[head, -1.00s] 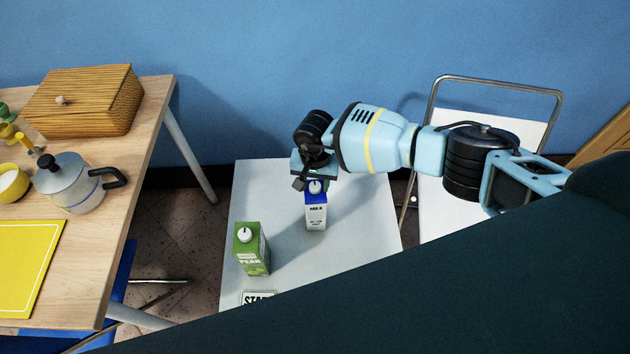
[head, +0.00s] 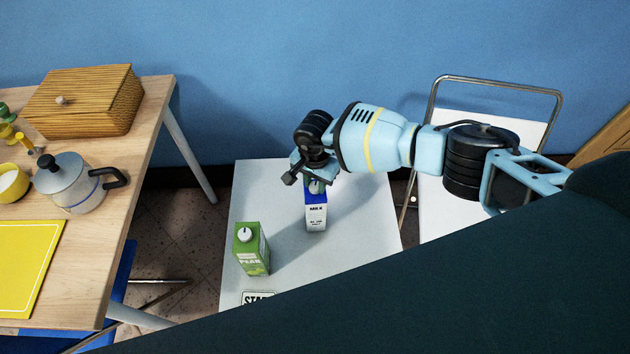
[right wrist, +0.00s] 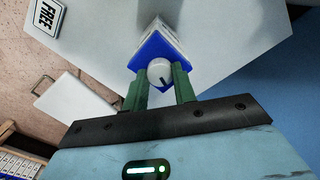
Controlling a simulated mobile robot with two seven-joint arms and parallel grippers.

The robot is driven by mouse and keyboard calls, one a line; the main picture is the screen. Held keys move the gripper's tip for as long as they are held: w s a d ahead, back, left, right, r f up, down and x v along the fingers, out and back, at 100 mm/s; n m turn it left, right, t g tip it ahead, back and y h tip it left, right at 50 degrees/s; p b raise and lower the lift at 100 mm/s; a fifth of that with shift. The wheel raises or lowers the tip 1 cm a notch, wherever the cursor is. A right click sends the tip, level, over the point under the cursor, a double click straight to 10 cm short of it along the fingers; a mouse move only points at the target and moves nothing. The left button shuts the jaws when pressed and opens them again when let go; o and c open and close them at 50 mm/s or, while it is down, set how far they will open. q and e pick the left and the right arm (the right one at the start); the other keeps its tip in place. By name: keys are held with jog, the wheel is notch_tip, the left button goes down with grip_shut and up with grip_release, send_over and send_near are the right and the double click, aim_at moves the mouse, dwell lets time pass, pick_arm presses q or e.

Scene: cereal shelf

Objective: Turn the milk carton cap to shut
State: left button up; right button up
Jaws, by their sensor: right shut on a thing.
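The milk carton (head: 316,215), white with a blue top, stands upright on the white table (head: 350,250). In the right wrist view its blue top (right wrist: 150,50) and round white cap (right wrist: 159,72) show; a dark mark is on the cap. My right gripper (head: 314,186) is over the carton's top, and in the right wrist view its two green fingers (right wrist: 160,82) are shut on the cap, one on each side. In the head view the gripper partly hides the cap. My left gripper is not in view.
A green pear carton (head: 251,250) with a white cap stands in front and left of the milk carton. A sign (head: 258,297) lies at the table's front. A wooden table (head: 110,200) with a moka pot (head: 78,185) is at left; a folding chair (head: 498,130) is behind right.

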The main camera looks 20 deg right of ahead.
jog(key=m, duration=0.4)
jog(key=shift+m, duration=0.3)
jog(key=m+p, duration=0.1)
jog(key=m, duration=0.2)
jog(key=shift+m, duration=0.4)
jog(key=m, duration=0.3)
jog(key=shift+r+m+p, duration=0.1)
jog(key=shift+m+p, duration=0.2)
jog(key=m, duration=0.3)
jog(key=shift+m+p, duration=0.3)
jog(key=shift+p, duration=0.05)
jog(key=m+p, duration=0.1)
jog(key=m, duration=0.3)
jog(key=shift+m, duration=0.3)
jog(key=m+p, duration=0.1)
jog(key=m, duration=0.7)
pick_arm(q)
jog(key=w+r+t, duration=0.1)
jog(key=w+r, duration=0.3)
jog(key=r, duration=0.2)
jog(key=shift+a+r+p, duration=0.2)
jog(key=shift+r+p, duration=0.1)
jog(key=shift+p, duration=0.15)
pick_arm(e)
jog(key=shift+m, duration=1.9)
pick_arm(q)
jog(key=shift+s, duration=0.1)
